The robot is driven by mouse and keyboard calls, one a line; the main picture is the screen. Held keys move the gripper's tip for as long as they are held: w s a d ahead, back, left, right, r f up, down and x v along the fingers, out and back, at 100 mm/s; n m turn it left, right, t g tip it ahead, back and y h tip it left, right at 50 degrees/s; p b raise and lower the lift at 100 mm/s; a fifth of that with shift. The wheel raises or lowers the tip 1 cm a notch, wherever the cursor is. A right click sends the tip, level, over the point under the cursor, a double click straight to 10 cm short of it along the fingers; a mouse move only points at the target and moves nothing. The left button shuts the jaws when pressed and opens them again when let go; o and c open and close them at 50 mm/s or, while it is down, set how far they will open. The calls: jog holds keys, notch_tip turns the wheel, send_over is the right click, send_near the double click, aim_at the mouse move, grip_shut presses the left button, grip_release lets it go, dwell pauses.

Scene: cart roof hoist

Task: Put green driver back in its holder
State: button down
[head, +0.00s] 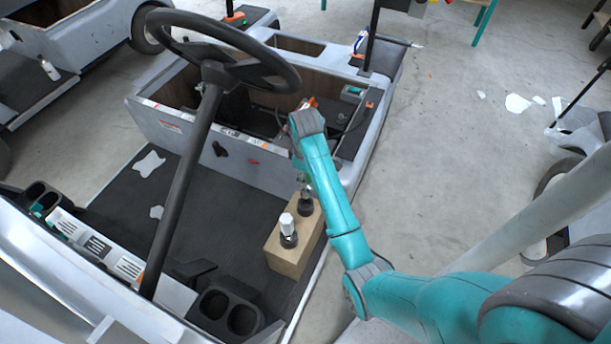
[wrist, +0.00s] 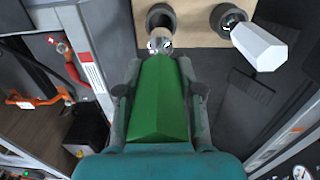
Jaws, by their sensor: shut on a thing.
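The green driver (wrist: 160,105) is in my gripper (wrist: 160,92), its handle between the two fingers in the wrist view. Its metal end points at a black round cup (wrist: 171,12) on the wooden holder block (wrist: 196,38). The metal end overlaps this cup in the picture; I cannot tell how far inside it is. A white driver (wrist: 262,48) stands in the other black cup. In the head view the wooden block (head: 285,262) is on the cart floor, with the white driver (head: 287,223) at its near end. My arm hides most of the gripper there.
The steering wheel (head: 222,50) and its column rise left of the block. The cart's bin wall (head: 215,155) with dark cables and orange parts lies behind. Two cup holders (head: 228,312) are in front. The dark floor mat (head: 195,215) left of the block is mostly clear.

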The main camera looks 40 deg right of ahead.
aim_at(306, 190)
jog(key=shift+f, duration=2.35)
jog(key=shift+f, duration=2.8)
jog(key=c, duration=0.7)
grip_release()
jog(key=shift+o, duration=0.2)
jog(key=shift+r, duration=0.1)
jog(key=shift+r, duration=3.65)
